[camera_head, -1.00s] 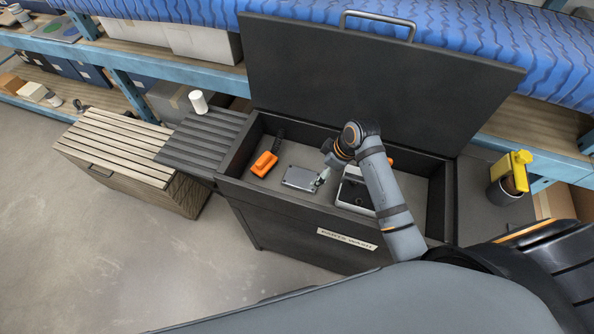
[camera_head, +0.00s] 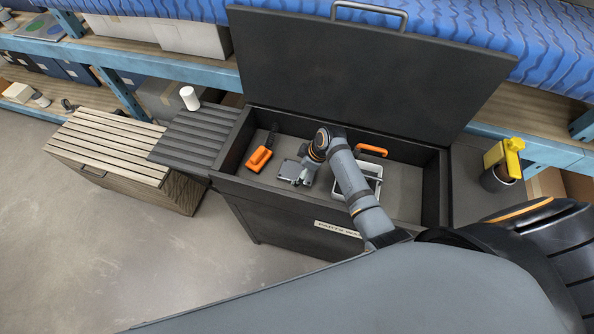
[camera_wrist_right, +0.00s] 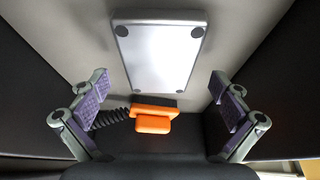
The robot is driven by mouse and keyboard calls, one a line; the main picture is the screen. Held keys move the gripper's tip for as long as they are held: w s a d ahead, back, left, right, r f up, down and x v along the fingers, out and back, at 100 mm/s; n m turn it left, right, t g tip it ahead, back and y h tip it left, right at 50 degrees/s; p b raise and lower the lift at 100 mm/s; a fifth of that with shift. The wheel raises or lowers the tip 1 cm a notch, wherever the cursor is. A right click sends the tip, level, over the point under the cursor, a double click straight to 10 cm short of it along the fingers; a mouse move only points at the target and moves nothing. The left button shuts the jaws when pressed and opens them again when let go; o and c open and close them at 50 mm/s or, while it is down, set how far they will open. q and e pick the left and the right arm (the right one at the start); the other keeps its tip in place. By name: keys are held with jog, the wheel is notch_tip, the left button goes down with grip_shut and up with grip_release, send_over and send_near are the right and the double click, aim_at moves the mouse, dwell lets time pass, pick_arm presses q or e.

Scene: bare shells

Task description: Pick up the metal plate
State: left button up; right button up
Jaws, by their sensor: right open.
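In the right wrist view the plate (camera_wrist_right: 160,52) is bright, with dark round corner spots. My open gripper (camera_wrist_right: 160,86) has one purple-padded finger on each side, and nothing is between its fingertips. The plate lies beyond them, and I cannot tell the exact height gap. My left gripper is not in view.
An orange tool with a black coiled part (camera_head: 259,158) lies left of the plate, close to it in the wrist view (camera_wrist_right: 153,113). Chest walls and the raised lid (camera_head: 360,75) bound the space.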

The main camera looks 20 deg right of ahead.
aim_at(299, 172)
jog(key=shift+x, duration=0.8)
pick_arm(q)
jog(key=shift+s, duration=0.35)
pick_arm(e)
jog(key=shift+r, duration=0.15)
jog(key=c, duration=1.5)
jog(key=shift+r, duration=0.1)
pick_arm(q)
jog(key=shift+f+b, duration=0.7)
pick_arm(e)
notch_tip(299, 172, up, 10)
